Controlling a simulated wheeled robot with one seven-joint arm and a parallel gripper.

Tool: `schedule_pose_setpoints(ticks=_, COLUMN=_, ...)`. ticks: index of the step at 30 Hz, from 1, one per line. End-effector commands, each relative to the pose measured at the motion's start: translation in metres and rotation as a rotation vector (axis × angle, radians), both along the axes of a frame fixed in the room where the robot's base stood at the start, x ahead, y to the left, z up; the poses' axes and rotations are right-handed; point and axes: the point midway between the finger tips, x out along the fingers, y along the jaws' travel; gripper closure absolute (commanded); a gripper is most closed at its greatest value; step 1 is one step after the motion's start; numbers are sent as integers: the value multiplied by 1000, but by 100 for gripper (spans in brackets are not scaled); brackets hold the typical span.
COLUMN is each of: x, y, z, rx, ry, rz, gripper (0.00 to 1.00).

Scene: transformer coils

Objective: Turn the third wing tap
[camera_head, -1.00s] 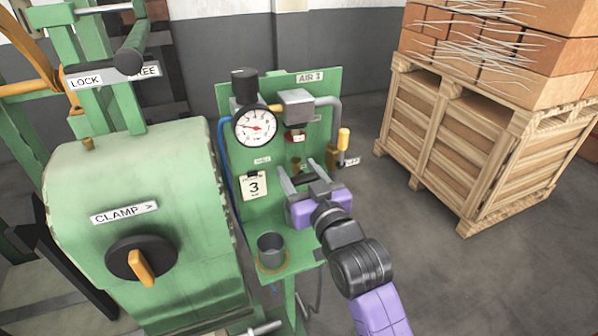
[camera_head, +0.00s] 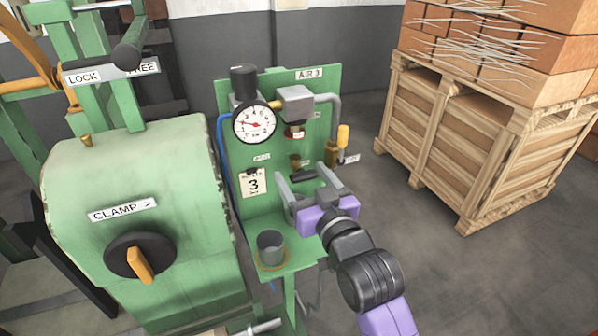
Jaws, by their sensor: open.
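A green panel (camera_head: 325,103) labelled AIR 3 stands in the middle of the camera_head view. A small dark bar (camera_head: 303,175), which may be the wing tap, shows low on the panel. My gripper (camera_head: 301,178) is open in front of the lower panel. One finger is on each side of the dark bar as seen here. I cannot tell whether they touch it. A brass fitting (camera_head: 295,160) sits just above, and a yellow-handled lever (camera_head: 343,137) is at the panel's right edge. A card with a 3 (camera_head: 253,183) hangs to the left of my gripper.
A round gauge (camera_head: 255,123) and grey box (camera_head: 295,103) are on the upper panel. A grey cup (camera_head: 270,247) stands on a ledge below. A green machine (camera_head: 85,180) with a CLAMP knob is close on the left. A wooden crate (camera_head: 440,130) with bricks stands right, with floor between.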

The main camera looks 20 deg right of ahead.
Motion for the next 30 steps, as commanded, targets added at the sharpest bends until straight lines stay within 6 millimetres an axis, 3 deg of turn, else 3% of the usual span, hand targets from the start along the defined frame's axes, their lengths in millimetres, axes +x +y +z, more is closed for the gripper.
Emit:
schedule_pose_setpoints(ticks=4, x=-27, y=0, z=-2, rx=1, ry=0, rz=0, gripper=25)
schedule_pose_setpoints(ticks=10, x=-48, y=0, z=-1, rx=0, ry=0, rz=0, gripper=25)
schedule_pose_setpoints(ticks=30, x=-52, y=0, z=7, rx=0, ry=-28, rz=-1, gripper=25)
